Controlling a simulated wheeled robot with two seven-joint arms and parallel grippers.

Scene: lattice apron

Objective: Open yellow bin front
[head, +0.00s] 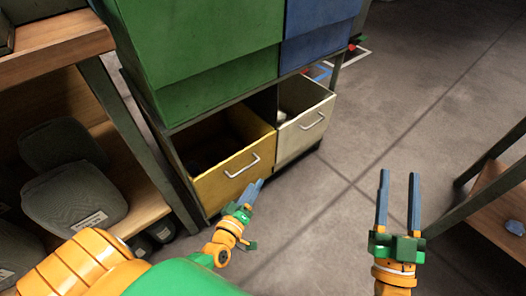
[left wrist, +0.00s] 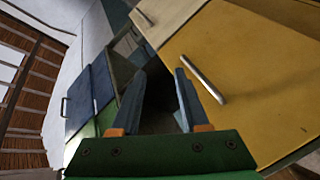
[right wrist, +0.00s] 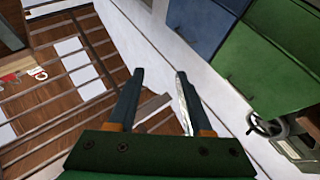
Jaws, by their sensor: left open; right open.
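The yellow bin (head: 236,172) sits in the lower left of a rack, with a silver handle (head: 242,166) on its front. Its top is open and its inside is dark; the front stands out from the green bin above. My left gripper (head: 257,186) is open and empty, just below and right of the handle. In the left wrist view the yellow front (left wrist: 250,80) fills the right side, and the handle (left wrist: 202,79) is close to the right fingertip; I cannot tell if they touch. My right gripper (head: 399,176) is open and empty over the floor, away from the rack.
A cream bin (head: 304,127) with a handle stands open beside the yellow one. A green bin (head: 210,40) and a blue bin (head: 316,35) are above. A table edge (head: 497,200) is at right. Floor between is clear.

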